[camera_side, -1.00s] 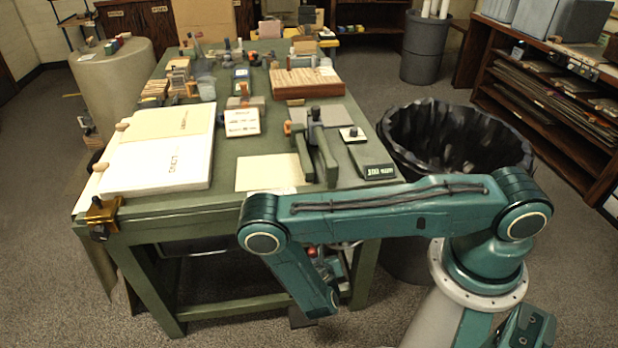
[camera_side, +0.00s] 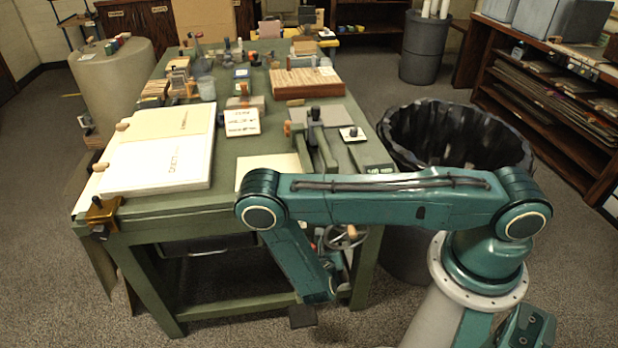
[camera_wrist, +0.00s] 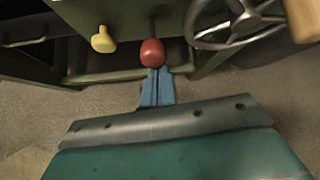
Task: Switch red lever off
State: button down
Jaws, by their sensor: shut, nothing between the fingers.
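The red lever's rounded knob (camera_wrist: 152,53) is in the upper middle of the wrist view, on a dark rod at the table's underside. My gripper (camera_wrist: 157,72) is shut and empty, its blue fingers pointing at the knob. The fingertips are at the knob's lower edge in the picture; I cannot tell whether they touch it.
A yellow knob (camera_wrist: 103,40) is left of the red one. A handwheel (camera_wrist: 235,20) with a wooden grip (camera_wrist: 303,18) is close on the right. The green table (camera_side: 140,222) stands above, with a black-lined bin (camera_side: 455,140) to its right.

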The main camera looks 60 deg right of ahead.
jog(key=s+a+r, duration=0.4)
jog(key=s+a, duration=0.2)
jog(key=shift+r, duration=0.25)
dwell(0.6)
jog(key=w+d+r+m+g+y, duration=0.1)
jog(key=w+r+m+g+y, duration=0.1)
jog(key=r+m, duration=0.9)
jog(key=w+r+m+g+y, duration=0.15)
jog(key=r+m, duration=0.55)
jog(key=r, duration=0.8)
jog(key=s+d+r+m+t+y, duration=0.1)
jog(key=s+d+r+m, duration=0.1)
jog(key=s+r+m, duration=0.3)
jog(key=s+d+r+m+t+y, duration=0.2)
jog(key=s+r+m, duration=0.3)
jog(key=s+r, duration=0.4)
notch_tip(320, 180, up, 6)
jog(key=shift+s+f, duration=0.25)
